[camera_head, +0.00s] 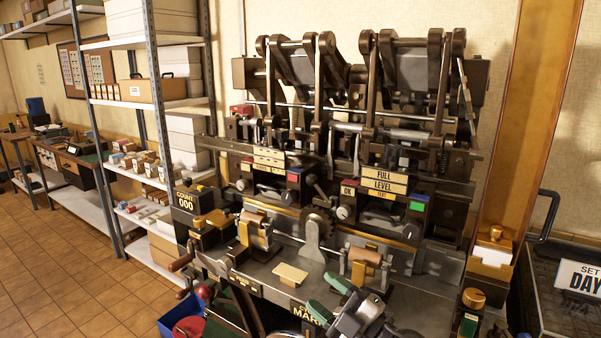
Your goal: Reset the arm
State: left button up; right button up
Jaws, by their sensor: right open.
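My right gripper (328,298) is at the bottom centre, in front of the press bench. Its two green-tipped fingers are apart, with nothing seen between them. The cam press (350,130) fills the middle, with dark upright levers and cross shafts. The label "FULL LEVEL" (384,186) sits on its right panel, and a counter reading "COUNT 000" (185,201) is at its left. A pale yellow plate (290,273) lies on the bench top, beyond the gripper and to its left. My left gripper is not in view.
A crank with a brown handle (180,263) sticks out at the bench's left. A blue bin (182,325) is below it. A "SET DAY" sign (580,278) lies over a dark tray at the right. Shelves (135,105) with boxes stand at the left; the tiled floor before them is clear.

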jog(key=s+d+f+m+t+h, duration=0.2)
jog(key=s+d+f+m+h, duration=0.6)
jog(key=d+f+m+h, duration=0.65)
jog(key=s+f+m+g+h, duration=0.15)
jog(key=s+g, duration=0.25)
jog(key=s, duration=0.4)
jog(key=s+d+f+m+g, duration=0.1)
jog(key=s+f+m+g, duration=0.2)
jog(key=s, duration=0.4)
jog(key=s+f+m+g, duration=0.1)
jog(key=s+f+g, duration=0.2)
jog(key=s+g, duration=0.35)
notch_tip(320, 180, down, 26)
jog(key=s, duration=0.2)
jog(key=s+d+f+b, duration=0.1)
jog(key=s+d+f, duration=0.2)
jog(key=s+f, duration=1.3)
jog(key=shift+f+g, duration=0.45)
jog(key=shift+f, duration=0.2)
